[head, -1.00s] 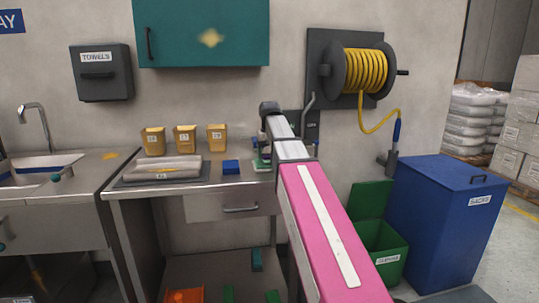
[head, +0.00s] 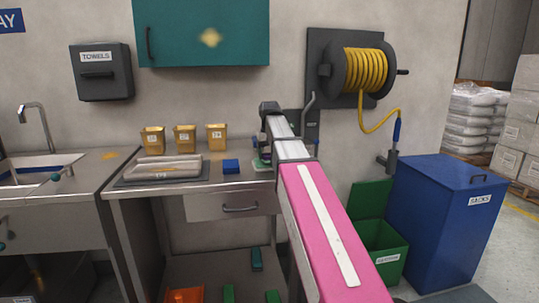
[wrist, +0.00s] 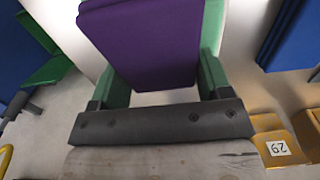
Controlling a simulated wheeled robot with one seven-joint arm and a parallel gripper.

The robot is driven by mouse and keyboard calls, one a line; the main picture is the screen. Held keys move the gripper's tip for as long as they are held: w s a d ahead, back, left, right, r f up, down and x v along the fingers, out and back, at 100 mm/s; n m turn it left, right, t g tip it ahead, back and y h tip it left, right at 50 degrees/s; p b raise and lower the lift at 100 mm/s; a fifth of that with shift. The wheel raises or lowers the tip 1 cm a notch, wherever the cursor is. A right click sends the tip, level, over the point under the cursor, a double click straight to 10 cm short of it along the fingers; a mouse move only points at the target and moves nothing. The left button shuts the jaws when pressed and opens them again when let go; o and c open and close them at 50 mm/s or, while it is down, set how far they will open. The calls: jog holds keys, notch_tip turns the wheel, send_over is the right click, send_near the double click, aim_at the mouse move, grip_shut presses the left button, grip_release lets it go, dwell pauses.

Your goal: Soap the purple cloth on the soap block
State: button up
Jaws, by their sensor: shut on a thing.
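The purple cloth (wrist: 145,45) shows in the wrist view as a flat, folded purple pad between the two green fingers of my gripper (wrist: 155,75). My gripper is shut on it. In the head view my gripper (head: 262,157) is low over the right end of the steel counter, largely behind my own arm, and the cloth cannot be made out there. A pale and green patch shows at the gripper's place. I cannot tell whether the soap block is part of it, nor whether the cloth touches anything beneath.
A blue block (head: 231,166) lies on the counter (head: 150,191) just left of my gripper. A hose reel (head: 358,70) hangs on the wall. A green bin (head: 383,246) and blue sacks bin (head: 440,220) stand right.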

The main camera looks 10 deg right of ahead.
jog(key=shift+r, duration=3.5)
